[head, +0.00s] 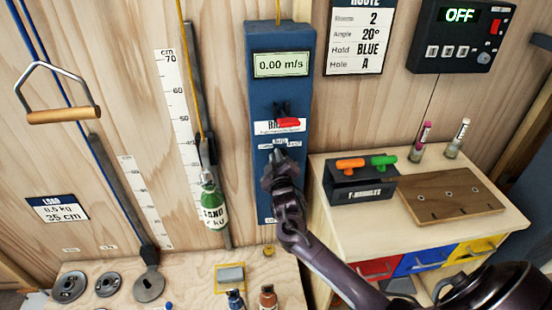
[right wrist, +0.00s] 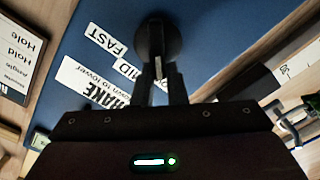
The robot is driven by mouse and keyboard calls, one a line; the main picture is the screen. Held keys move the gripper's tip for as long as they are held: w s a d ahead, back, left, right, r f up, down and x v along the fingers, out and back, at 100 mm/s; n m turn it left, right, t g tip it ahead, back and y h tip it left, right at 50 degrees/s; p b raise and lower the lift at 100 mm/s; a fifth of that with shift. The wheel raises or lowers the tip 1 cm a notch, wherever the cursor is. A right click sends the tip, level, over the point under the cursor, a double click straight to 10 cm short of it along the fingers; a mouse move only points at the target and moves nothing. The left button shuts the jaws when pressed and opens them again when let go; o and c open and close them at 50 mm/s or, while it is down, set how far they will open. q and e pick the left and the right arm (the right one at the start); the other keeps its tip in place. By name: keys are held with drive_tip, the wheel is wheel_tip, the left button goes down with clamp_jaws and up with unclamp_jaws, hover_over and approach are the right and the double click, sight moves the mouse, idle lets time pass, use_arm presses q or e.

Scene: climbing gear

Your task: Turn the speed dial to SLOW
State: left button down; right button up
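The blue speed panel (head: 281,85) stands upright against the wooden wall, its display (head: 282,64) reading 0.00 m/s. A red brake lever (head: 287,122) sticks out below the display. My right gripper (head: 273,165) is at the panel under the lever and hides most of the dial area in the head view. In the right wrist view, the round black speed dial (right wrist: 158,38) is at the fingertips, and the fingers (right wrist: 159,66) are nearly together on it. FAST (right wrist: 106,40) and MID (right wrist: 127,68) labels show beside it. The dial's pointer is not clear. My left gripper is out of view.
A table (head: 330,235) at the right bears a black box (head: 362,194) and a wooden board (head: 445,195). A wooden handle (head: 63,115) hangs far left.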

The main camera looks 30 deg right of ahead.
drive_tip(key=o, duration=0.4)
drive_tip(key=shift+o, duration=0.2)
drive_tip(key=b+v, duration=0.1)
drive_tip(key=v, duration=0.6)
drive_tip(key=shift+s+a+b, duration=0.2)
drive_tip(key=shift+s+b, duration=0.2)
